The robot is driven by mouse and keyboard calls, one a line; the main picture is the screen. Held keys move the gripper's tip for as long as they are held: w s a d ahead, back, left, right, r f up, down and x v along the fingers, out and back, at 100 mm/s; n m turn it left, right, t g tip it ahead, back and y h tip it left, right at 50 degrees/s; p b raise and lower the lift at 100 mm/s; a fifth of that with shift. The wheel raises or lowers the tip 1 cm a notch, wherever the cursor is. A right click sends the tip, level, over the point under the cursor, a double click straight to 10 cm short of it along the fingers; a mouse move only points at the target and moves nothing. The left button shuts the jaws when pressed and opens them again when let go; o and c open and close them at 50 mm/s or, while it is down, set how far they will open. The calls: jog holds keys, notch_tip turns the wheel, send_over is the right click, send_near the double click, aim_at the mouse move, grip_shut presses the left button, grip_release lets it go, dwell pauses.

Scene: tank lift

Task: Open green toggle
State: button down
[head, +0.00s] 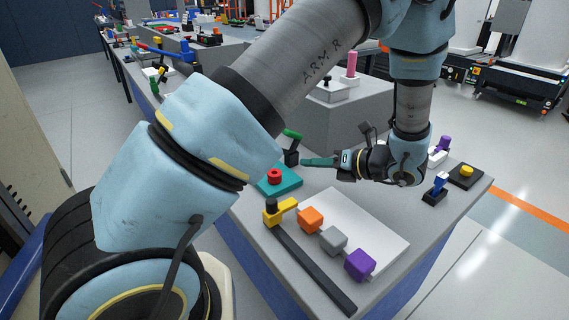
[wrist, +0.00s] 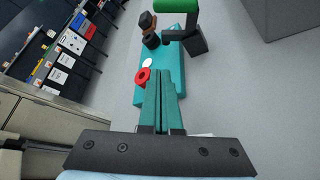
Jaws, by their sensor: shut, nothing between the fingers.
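The green toggle has a green handle (head: 292,135) on a dark stand (head: 291,158), at the far edge of the near table. The handle is tilted up to the left in the head view. In the wrist view the green handle (wrist: 177,6) is at the top edge, partly cut off, with its dark body (wrist: 192,40) below. My gripper (head: 303,162) has long teal fingers, shut and empty, pointing at the stand from the right. In the wrist view the fingertips (wrist: 160,74) lie below the toggle over the teal plate, apart from the handle in the picture.
A teal plate (head: 286,183) with a red ring (head: 274,174) is beside the toggle. A yellow lever (head: 281,211), orange block (head: 311,218), grey block (head: 333,240) and purple block (head: 359,264) stand nearer. A white panel (head: 385,243) is bare. A grey box stands behind.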

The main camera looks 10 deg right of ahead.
aim_at(283, 170)
jog(key=shift+w+d, duration=0.1)
jog(key=shift+w, duration=0.05)
jog(key=p+x, duration=0.2)
jog(key=x, duration=0.7)
jog(key=shift+w+f, duration=0.15)
jog(key=shift+w, duration=0.05)
jog(key=shift+r+m+y+p, duration=0.3)
jog(key=shift+r+m+p, duration=0.25)
jog(key=shift+p, duration=0.4)
jog(key=shift+w+d+r+m+y+p, duration=0.15)
jog(key=shift+r+m+y+p, duration=0.35)
jog(key=shift+m+p, duration=0.4)
jog(key=shift+d, duration=0.1)
